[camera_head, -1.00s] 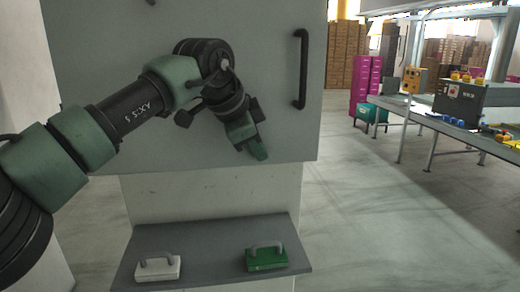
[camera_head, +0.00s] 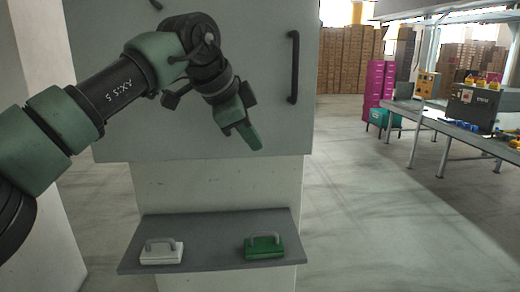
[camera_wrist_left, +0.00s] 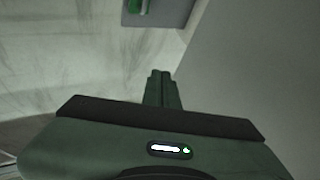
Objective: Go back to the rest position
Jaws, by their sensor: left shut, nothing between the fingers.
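My left gripper (camera_head: 255,143) hangs in front of the grey cabinet door (camera_head: 110,70), left of its black vertical handle (camera_head: 293,67). Its fingers are together and empty, pointing down and to the right in the head view. In the left wrist view the closed fingers (camera_wrist_left: 161,74) point up the picture, beside a plain grey surface. My right gripper is in neither view.
A grey shelf (camera_head: 210,260) below the cabinet door holds a white handled block (camera_head: 161,254) and a green handled block (camera_head: 264,247). A workbench (camera_head: 440,122) with boxes and tools stands at the right. Magenta cabinets (camera_head: 376,85) stand behind. The floor between is clear.

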